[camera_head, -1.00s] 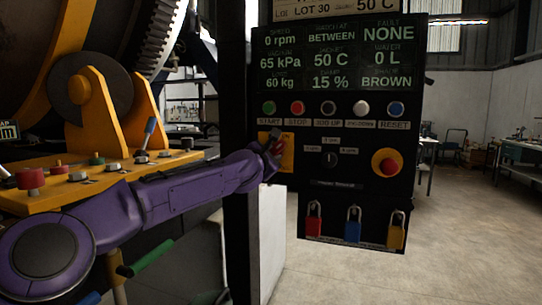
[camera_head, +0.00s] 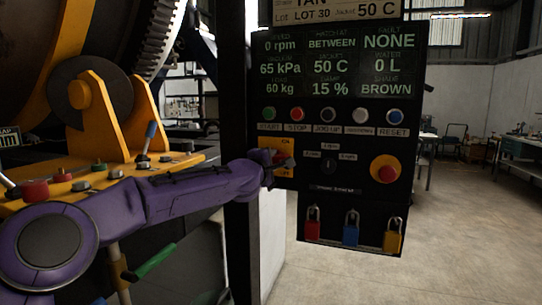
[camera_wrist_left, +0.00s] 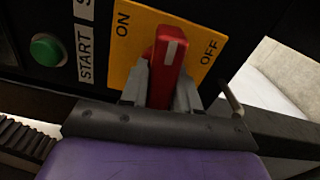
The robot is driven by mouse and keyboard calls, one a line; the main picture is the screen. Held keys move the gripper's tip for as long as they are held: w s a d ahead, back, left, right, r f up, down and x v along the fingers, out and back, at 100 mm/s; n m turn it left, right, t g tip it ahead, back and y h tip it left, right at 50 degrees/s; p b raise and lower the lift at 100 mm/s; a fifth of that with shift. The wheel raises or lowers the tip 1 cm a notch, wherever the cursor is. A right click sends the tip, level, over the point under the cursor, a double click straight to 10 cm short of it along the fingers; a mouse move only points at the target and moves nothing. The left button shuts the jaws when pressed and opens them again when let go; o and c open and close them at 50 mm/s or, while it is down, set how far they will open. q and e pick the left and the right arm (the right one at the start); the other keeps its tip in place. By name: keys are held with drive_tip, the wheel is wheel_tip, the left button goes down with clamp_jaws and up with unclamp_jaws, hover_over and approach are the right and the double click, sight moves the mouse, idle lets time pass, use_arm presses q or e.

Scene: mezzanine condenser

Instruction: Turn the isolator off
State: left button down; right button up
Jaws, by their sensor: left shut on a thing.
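The isolator is a red handle with a white stripe (camera_wrist_left: 168,62) on a yellow plate (camera_wrist_left: 139,50) marked ON and OFF. It also shows on the black control panel in the head view as a yellow plate (camera_head: 287,143). In the left wrist view the handle points between the two labels, ON on its left and OFF on its right. My left gripper (camera_wrist_left: 163,92) is shut on the handle, a grey finger on each side. In the head view the left gripper (camera_head: 278,161) partly hides the handle and plate. My right gripper is not in view.
A green START button (camera_wrist_left: 46,49) is beside the plate. The panel also bears a red emergency stop (camera_head: 386,171) and a row of hanging padlocks (camera_head: 351,233). A dark post (camera_head: 240,235) stands close behind my left forearm. Open floor lies at the right.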

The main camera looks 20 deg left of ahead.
use_arm(q)
drive_tip(key=m+p, duration=0.2)
drive_tip(key=m, duration=0.3)
drive_tip(key=shift+r+m, duration=0.1)
drive_tip(key=shift+m, duration=0.2)
drive_tip(key=shift+m+p, duration=0.85)
drive_tip(key=shift+m, duration=1.45)
drive_tip(key=c, duration=0.9)
unclamp_jaws()
drive_tip(key=s+b, duration=0.3)
drive_tip(key=s, duration=0.7)
drive_tip(key=shift+s+a+b, duration=0.15)
drive_tip(key=shift+s+b, duration=0.1)
drive_tip(key=shift+b, duration=0.1)
